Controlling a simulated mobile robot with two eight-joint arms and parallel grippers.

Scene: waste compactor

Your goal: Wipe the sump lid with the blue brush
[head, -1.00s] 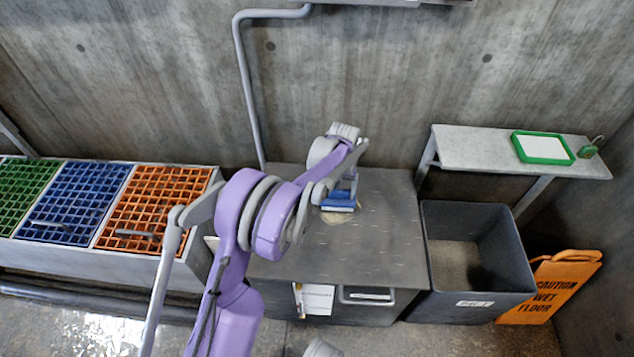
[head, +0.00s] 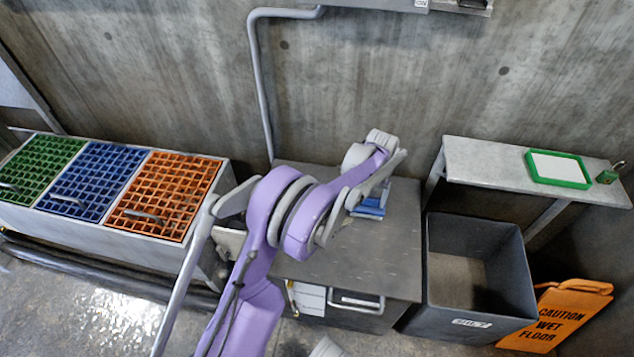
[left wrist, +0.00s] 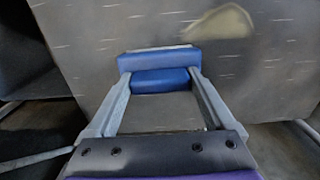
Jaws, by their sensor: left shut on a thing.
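The sump lid seems to be the flat grey metal top (head: 375,258) in the middle of the head view, marked with short pale scratches. The blue brush (head: 371,206) is over its back part, and it also shows in the left wrist view (left wrist: 160,80). My left gripper (head: 362,198) is shut on the brush, its two fingers on either side of it in the left wrist view. I cannot tell whether the brush touches the lid. A beige stain (left wrist: 222,22) lies on the lid beyond the brush in the left wrist view. My right gripper is not in view.
Green (head: 38,168), blue (head: 92,180) and orange (head: 164,195) grates are at the left. A grey open bin (head: 470,315) stands right of the lid, beside an orange wet-floor sign (head: 556,318). A shelf (head: 478,166) holds a green-framed tray (head: 585,183). A pipe (head: 260,90) runs up the wall.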

